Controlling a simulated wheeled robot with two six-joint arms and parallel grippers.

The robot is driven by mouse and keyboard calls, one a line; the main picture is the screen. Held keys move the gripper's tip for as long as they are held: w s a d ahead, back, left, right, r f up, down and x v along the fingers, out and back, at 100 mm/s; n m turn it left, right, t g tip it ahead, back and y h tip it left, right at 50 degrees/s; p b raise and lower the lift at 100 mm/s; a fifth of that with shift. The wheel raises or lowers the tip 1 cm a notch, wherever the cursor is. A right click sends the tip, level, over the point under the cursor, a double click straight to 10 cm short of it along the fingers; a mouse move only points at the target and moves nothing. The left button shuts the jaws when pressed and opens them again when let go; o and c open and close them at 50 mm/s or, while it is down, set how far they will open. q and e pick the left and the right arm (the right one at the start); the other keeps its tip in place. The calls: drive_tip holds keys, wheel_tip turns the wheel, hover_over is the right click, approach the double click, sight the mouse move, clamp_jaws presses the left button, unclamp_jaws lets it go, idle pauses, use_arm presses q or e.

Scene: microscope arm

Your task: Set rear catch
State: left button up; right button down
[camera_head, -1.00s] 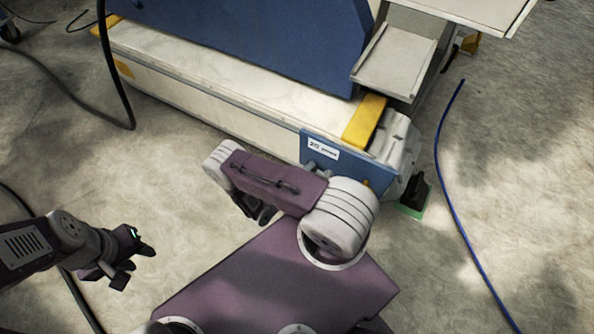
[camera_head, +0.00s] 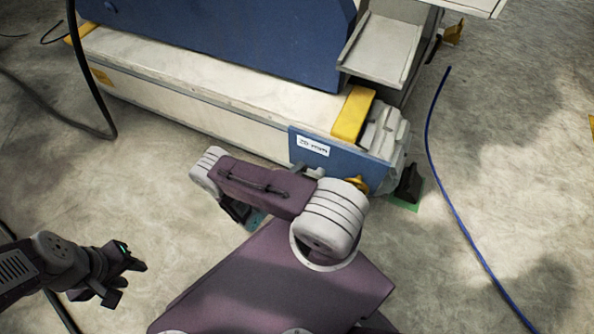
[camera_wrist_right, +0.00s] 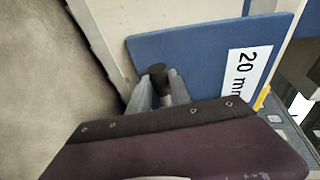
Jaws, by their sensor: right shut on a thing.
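A blue panel (camera_head: 338,158) with a white label sits on the end of the pale machine's base; it also fills much of the right wrist view (camera_wrist_right: 195,50), where the label reads "20 mm", cut off. In that view my right gripper (camera_wrist_right: 158,88) has its two grey fingers shut on a dark round-ended knob (camera_wrist_right: 157,70), in front of the panel. Whether the knob is the rear catch I cannot tell. In the head view my right arm largely hides this gripper. My left gripper (camera_head: 126,282) is open and empty above the floor at left.
A yellow knob (camera_head: 357,184) shows at the panel's lower edge, and a yellow block (camera_head: 353,114) lies above the panel. A dark foot on a green pad (camera_head: 407,195) stands right of it. A blue cable (camera_head: 447,190) crosses the floor at right. Dark cables run at left.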

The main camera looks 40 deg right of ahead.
drive_tip(key=c, duration=1.2)
unclamp_jaws()
drive_tip(key=shift+f, duration=0.1)
drive_tip(key=p+v, duration=0.3)
drive_tip(key=v, duration=0.6)
drive_tip(key=shift+p, duration=0.4)
